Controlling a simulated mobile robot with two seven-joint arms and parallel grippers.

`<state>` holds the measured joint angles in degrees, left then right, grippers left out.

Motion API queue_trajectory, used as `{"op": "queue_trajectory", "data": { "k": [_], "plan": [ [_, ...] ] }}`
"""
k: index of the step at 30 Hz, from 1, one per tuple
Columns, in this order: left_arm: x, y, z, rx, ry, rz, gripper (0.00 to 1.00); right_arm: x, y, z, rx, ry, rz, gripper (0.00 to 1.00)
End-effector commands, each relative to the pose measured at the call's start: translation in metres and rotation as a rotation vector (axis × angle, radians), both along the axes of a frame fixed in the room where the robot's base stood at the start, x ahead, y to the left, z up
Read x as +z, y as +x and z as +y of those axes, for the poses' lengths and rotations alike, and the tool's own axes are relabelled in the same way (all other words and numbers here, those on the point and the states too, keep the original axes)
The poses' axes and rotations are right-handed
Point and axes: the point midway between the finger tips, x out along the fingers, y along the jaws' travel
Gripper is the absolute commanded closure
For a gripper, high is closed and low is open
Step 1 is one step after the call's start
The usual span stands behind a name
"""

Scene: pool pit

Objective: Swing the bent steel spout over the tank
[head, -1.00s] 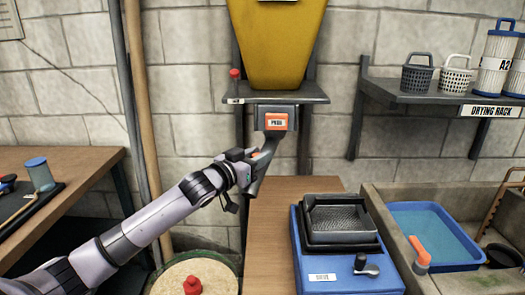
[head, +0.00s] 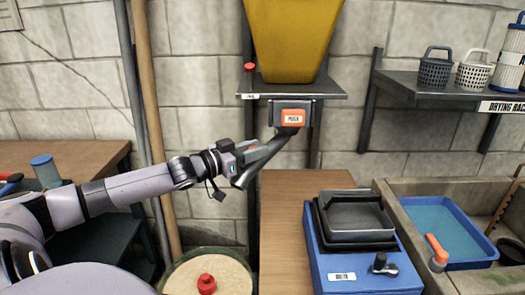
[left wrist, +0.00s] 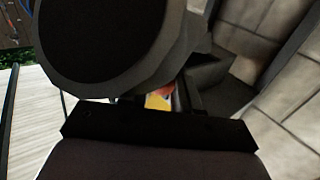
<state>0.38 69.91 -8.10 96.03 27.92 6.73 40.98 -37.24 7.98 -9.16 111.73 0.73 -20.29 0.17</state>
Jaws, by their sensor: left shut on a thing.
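The bent steel spout (head: 268,153) hangs under a box with an orange label (head: 293,116), below the yellow hopper (head: 292,35). It slopes down to the left, with its open end low. My left gripper (head: 240,158) is shut on the spout near its lower end. In the left wrist view a large dark round opening, seemingly the spout's mouth (left wrist: 105,40), fills the upper part; the fingers are mostly hidden there. A round cream-topped vessel with a red knob (head: 206,284), possibly the tank, stands below and left of the spout's end. My right gripper is not in view.
A blue device with a black tray (head: 338,268) stands on the wooden bench (head: 282,235) at right. Beyond it is a stone sink (head: 395,200) holding a blue basin. A post and pole (head: 150,120) stand behind my left arm. A wall shelf (head: 425,84) holds baskets.

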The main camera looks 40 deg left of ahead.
Motion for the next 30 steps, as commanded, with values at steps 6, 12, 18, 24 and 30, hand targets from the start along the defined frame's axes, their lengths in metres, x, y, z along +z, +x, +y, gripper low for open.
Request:
{"op": "queue_trajectory", "data": {
  "k": [6, 12, 18, 24, 30],
  "plan": [
    [-0.001, -0.003, 0.016, -0.061, 0.006, 0.002, 1.0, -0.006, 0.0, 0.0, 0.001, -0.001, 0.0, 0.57],
    [-0.001, -0.005, 0.025, -0.109, 0.003, -0.001, 1.0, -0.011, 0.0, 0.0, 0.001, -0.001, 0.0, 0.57],
    [-0.001, -0.005, 0.03, -0.139, 0.001, -0.001, 1.0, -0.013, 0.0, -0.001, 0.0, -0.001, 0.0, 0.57],
    [-0.001, -0.005, 0.032, -0.15, 0.001, 0.0, 1.0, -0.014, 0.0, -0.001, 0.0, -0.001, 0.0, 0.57],
    [0.0, -0.005, 0.034, -0.149, 0.001, 0.001, 1.0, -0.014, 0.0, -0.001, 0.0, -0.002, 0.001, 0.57]
  ]
}}
